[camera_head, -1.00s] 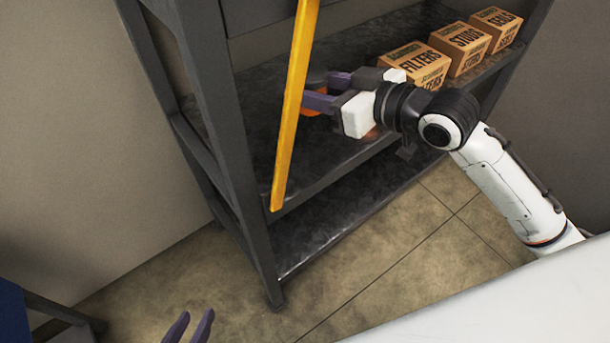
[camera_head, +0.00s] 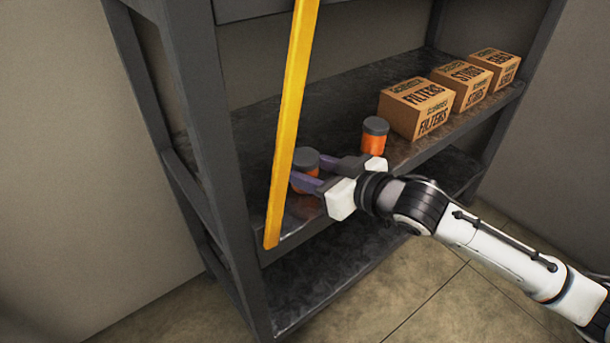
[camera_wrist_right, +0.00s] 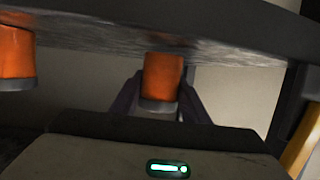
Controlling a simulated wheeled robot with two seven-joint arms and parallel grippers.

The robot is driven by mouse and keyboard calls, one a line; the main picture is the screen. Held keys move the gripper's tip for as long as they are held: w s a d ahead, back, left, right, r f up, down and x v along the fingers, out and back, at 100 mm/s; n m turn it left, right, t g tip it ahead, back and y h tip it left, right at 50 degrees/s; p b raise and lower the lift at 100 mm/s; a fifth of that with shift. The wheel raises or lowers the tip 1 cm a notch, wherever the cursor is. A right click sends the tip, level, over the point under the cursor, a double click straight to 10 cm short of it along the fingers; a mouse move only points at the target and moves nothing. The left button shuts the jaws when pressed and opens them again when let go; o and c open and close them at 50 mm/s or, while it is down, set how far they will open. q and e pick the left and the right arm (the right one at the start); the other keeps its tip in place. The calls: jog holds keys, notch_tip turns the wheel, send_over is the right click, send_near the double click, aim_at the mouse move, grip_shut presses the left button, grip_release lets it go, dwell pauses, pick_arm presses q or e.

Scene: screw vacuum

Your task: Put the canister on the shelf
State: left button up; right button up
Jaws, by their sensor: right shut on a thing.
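An orange canister with a dark grey lid (camera_head: 306,158) is at the left end of the shelf (camera_head: 345,110), behind the yellow bar. My right gripper (camera_head: 307,173) is shut on this canister, one purple finger on each side. In the right wrist view the held canister (camera_wrist_right: 162,75) appears inverted between the fingers (camera_wrist_right: 160,98), its orange end at the shelf surface (camera_wrist_right: 100,42). I cannot tell whether it fully rests there. A second orange canister (camera_head: 374,137) stands on the shelf to the right, also partly visible in the wrist view (camera_wrist_right: 17,60). My left gripper is not in view.
A yellow bar (camera_head: 290,125) crosses in front of the shelf's left part. A dark upright post (camera_head: 200,120) is left of it. Boxes marked FILTERS (camera_head: 415,108), STUDS (camera_head: 462,85) and another (camera_head: 494,68) fill the right end. A lower shelf (camera_head: 335,270) lies below.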

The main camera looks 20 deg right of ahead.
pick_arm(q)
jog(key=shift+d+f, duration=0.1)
pick_arm(e)
jog(key=shift+f, duration=0.35)
jog(key=o, duration=1.1)
jog(key=shift+s+d+r, duration=0.1)
jog(key=shift+r, duration=0.05)
jog(key=shift+p+v, duration=1.2)
jog(key=shift+v, duration=4.6)
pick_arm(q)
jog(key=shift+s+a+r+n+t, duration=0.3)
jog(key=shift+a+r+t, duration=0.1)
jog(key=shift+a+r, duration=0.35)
pick_arm(e)
jog(key=s+a+f+m+g+h, duration=0.1)
jog(key=s+a+f, duration=0.1)
jog(key=s+f, duration=0.2)
jog(key=s+a+f+m+g+h, duration=0.1)
jog(key=s+a+f, duration=0.2)
jog(key=f, duration=0.8)
jog(key=s+a+f+m+g, duration=0.1)
jog(key=s+a+f+g, duration=0.1)
jog(key=s+f, duration=0.5)
jog(key=shift+s+a+f+h, duration=0.2)
jog(key=shift+a+f+h, duration=0.25)
jog(key=shift+f, duration=0.15)
